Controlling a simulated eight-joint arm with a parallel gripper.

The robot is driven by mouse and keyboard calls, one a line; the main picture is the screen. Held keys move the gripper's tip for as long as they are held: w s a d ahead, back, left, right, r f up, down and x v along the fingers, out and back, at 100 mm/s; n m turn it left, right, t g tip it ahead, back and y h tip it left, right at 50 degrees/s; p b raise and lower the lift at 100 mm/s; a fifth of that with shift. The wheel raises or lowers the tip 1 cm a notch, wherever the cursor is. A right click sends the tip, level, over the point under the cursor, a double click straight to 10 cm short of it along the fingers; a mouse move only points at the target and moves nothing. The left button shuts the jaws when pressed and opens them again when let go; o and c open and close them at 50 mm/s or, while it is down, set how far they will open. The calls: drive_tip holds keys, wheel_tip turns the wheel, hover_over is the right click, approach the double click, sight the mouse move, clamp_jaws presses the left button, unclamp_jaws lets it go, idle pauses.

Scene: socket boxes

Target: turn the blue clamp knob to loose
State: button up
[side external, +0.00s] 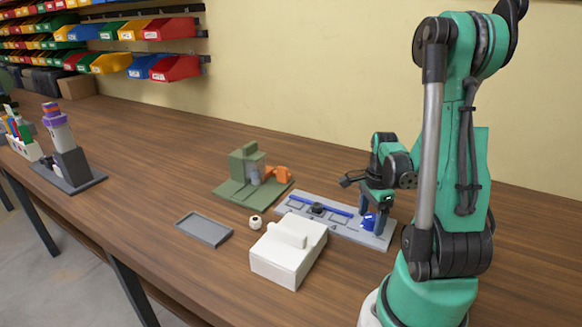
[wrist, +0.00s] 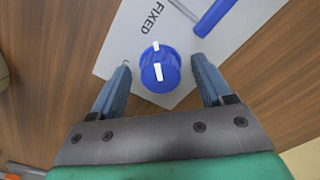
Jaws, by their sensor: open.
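The blue clamp knob (wrist: 160,70) stands on a light grey plate (wrist: 115,62). It has a white line on its top and side, and the word FIXED is printed on the plate near it. In the side external view the knob (side external: 369,221) is at the plate's right end, partly hidden by my gripper. My gripper (wrist: 162,78) is open, with one finger on each side of the knob and visible gaps to both. It also shows in the side external view (side external: 373,217), low over the plate. Contact with the knob is not visible.
A green fixture (side external: 250,177) stands behind.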

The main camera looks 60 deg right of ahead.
clamp_jaws()
drive_tip(key=shift+n, duration=0.3)
drive_tip(key=n, duration=0.3)
drive_tip(key=shift+n, duration=0.3)
drive_tip(key=n, duration=0.4)
drive_tip(key=shift+n, duration=0.3)
drive_tip(key=n, duration=0.4)
drive_tip(key=shift+s, duration=0.1)
drive_tip(key=shift+n, duration=2.5)
